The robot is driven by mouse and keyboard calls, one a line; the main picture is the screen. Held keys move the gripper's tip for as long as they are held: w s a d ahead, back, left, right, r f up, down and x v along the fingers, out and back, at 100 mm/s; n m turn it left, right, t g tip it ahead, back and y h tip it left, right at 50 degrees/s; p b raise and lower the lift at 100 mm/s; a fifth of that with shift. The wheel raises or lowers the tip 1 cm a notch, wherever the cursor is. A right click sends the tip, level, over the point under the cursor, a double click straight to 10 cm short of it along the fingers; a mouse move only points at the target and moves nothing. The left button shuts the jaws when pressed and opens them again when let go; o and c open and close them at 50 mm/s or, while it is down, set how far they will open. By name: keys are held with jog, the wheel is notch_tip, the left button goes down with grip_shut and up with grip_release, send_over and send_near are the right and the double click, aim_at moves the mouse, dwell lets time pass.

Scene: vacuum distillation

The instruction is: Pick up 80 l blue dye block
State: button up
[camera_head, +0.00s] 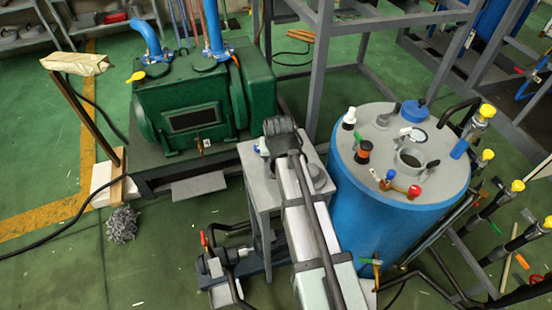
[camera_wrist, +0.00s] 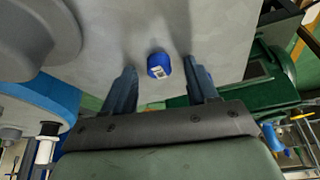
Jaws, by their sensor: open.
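The blue dye block (camera_wrist: 158,66) is small and blue with a white label on its near face. In the wrist view it rests on a light grey top surface (camera_wrist: 110,40). My gripper (camera_wrist: 161,78) is open, with one dark finger on each side of the block. Clear gaps show between the block and both fingers, so it is not gripped. In the head view my arm covers much of the grey stand (camera_head: 255,165), and I cannot make out the block for certain there.
A blue barrel (camera_head: 380,225) with several valves and fittings on its lid stands right of the stand. A green pump (camera_head: 195,115) with blue pipes stands to the left. In the wrist view a large grey rounded part (camera_wrist: 35,30) lies left of the block.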

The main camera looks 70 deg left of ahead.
grip_shut()
dwell(0.5)
jog(key=shift+r, duration=0.15)
